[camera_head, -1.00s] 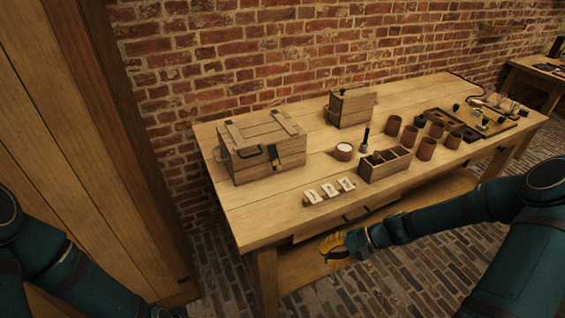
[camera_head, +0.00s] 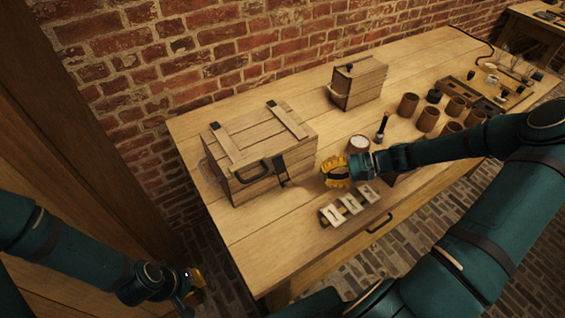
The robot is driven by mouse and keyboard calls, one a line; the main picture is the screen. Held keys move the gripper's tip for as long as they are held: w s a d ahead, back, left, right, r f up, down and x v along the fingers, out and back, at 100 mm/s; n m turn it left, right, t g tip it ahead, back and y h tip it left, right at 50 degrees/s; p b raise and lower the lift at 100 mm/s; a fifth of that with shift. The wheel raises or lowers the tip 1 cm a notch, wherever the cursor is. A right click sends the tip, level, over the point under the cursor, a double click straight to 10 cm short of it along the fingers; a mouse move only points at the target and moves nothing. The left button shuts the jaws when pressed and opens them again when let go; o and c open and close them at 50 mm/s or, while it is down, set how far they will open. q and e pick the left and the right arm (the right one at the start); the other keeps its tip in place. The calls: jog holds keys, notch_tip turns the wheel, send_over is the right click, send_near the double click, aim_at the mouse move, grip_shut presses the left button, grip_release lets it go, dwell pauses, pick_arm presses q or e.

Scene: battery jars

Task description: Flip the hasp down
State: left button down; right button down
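A wooden chest (camera_head: 265,150) with its lid closed stands at the left of the table. A dark metal hasp (camera_head: 282,172) shows on its front, right of a dark handle (camera_head: 253,172); its exact tilt is too small to tell. My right gripper (camera_head: 332,171), with yellow fingers, is over the table just right of the hasp, apart from it. Its finger opening is not clear. My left gripper (camera_head: 197,282) is low at the left, off the table and far from the hasp; its fingers are mostly hidden.
A small wooden box (camera_head: 358,83) stands behind. A row of white cards on a wooden strip (camera_head: 350,206) lies below my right gripper. A white-topped jar (camera_head: 359,144), a dark upright tool (camera_head: 382,128) and several brown jars (camera_head: 428,119) stand right. The table (camera_head: 250,228) is clear before the chest.

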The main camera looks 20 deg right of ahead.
jog(key=shift+w, duration=0.1)
jog(key=shift+s, duration=0.2)
jog(key=b+x, duration=0.2)
jog(key=x, duration=0.8)
jog(key=shift+a, duration=0.1)
